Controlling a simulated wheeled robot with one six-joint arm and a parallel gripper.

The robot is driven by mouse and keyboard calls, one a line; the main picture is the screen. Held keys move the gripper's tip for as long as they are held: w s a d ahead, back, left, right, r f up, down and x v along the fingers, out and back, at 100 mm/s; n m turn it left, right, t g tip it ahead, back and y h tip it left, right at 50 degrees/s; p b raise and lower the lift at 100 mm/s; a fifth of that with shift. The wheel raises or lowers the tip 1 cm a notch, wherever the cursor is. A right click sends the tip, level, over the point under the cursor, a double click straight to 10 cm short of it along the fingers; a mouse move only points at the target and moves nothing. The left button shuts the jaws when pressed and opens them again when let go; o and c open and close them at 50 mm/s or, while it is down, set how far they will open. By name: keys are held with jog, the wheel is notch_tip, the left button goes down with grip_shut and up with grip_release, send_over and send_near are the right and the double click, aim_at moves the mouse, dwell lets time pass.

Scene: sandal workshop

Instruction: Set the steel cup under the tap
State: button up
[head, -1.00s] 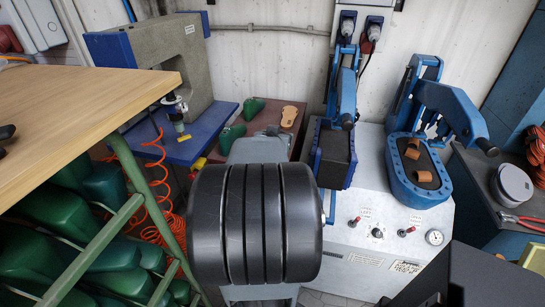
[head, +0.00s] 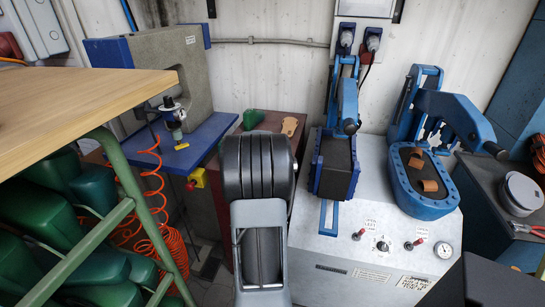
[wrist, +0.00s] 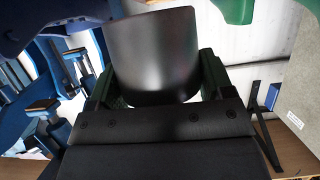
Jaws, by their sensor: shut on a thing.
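In the wrist view my gripper (wrist: 155,88) is shut on a smooth, dark grey, shiny curved thing, which looks like the steel cup (wrist: 155,50). Its curved wall lies between the two dark green-padded fingers, and its rim and opening cannot be made out clearly. In the head view my arm hides the gripper and the cup. I see no tap in either view.
A blue toggle press (head: 335,165) and a blue ring-shaped press (head: 424,195) stand on a pale control cabinet (head: 375,250). A wooden table (head: 70,105) with a green frame is at left. A round tin (head: 522,193) sits on the right bench.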

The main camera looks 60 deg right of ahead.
jog(key=f, duration=0.2)
jog(key=f+b, duration=0.1)
jog(key=shift+w+d, duration=0.3)
jog(key=shift+d, duration=0.05)
jog(key=shift+f, duration=0.35)
jog(key=shift+f, duration=0.2)
jog(key=o, duration=0.9)
jog(key=shift+o, duration=0.2)
jog(key=shift+b, duration=0.35)
